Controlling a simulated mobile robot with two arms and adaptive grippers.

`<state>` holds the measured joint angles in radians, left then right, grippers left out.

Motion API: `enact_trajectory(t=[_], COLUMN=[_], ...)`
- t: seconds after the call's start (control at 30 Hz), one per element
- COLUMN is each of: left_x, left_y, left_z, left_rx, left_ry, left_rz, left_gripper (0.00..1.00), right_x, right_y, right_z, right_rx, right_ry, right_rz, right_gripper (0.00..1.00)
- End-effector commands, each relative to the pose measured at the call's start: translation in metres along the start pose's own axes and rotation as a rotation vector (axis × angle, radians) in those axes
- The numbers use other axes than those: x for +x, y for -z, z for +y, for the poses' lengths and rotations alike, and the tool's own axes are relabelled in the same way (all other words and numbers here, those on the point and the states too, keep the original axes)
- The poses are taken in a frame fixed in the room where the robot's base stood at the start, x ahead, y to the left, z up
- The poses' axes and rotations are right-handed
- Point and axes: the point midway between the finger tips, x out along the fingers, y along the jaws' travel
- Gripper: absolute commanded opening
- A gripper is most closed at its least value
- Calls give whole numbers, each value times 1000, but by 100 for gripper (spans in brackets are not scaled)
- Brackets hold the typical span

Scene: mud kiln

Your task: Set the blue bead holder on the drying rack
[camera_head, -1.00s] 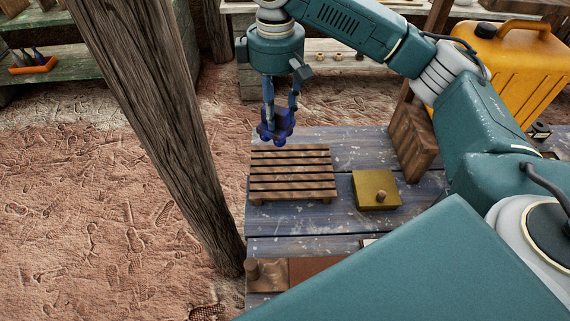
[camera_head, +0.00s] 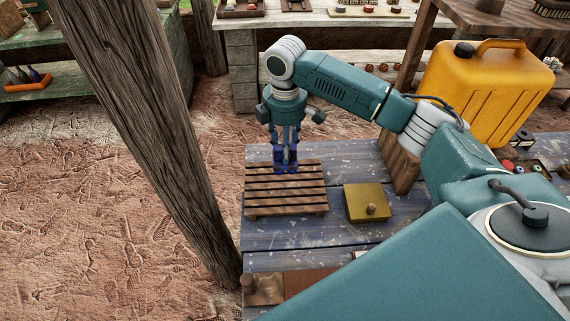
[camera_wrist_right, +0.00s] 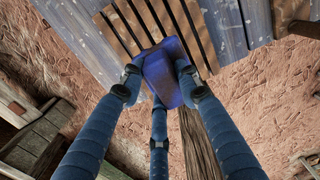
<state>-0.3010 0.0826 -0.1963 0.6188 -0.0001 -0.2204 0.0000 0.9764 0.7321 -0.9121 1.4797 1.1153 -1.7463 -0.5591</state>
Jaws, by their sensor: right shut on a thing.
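The blue bead holder (camera_head: 286,168) is held in my right gripper (camera_head: 285,150), low over the back part of the slatted wooden drying rack (camera_head: 285,195). In the right wrist view, the gripper's fingers (camera_wrist_right: 160,85) close around the blue holder (camera_wrist_right: 167,72), with rack slats (camera_wrist_right: 140,25) directly behind it. I cannot tell whether the holder touches the slats. The rack stands on the blue plank table (camera_head: 300,235). My left gripper is not in view.
A small yellow-brown lidded box (camera_head: 366,202) sits right of the rack. A wooden block (camera_head: 399,162) and a yellow jerrycan (camera_head: 490,90) stand farther right. A thick wooden post (camera_head: 150,140) rises left of the table.

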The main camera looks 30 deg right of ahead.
Motion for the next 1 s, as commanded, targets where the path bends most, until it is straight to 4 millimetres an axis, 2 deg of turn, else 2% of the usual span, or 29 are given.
enact_trajectory(t=[0.13,0.33,0.6,1.0], left_x=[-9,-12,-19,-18], left_y=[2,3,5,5], left_z=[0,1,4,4], left_rx=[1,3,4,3], left_ry=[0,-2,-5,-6], left_rz=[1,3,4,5], left_gripper=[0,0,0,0], right_x=[27,45,81,87], right_y=[0,1,1,1], right_z=[0,0,0,0], right_rx=[0,0,0,0], right_ry=[1,0,0,-1], right_rz=[-1,1,1,1], right_gripper=[11,11,11,11])
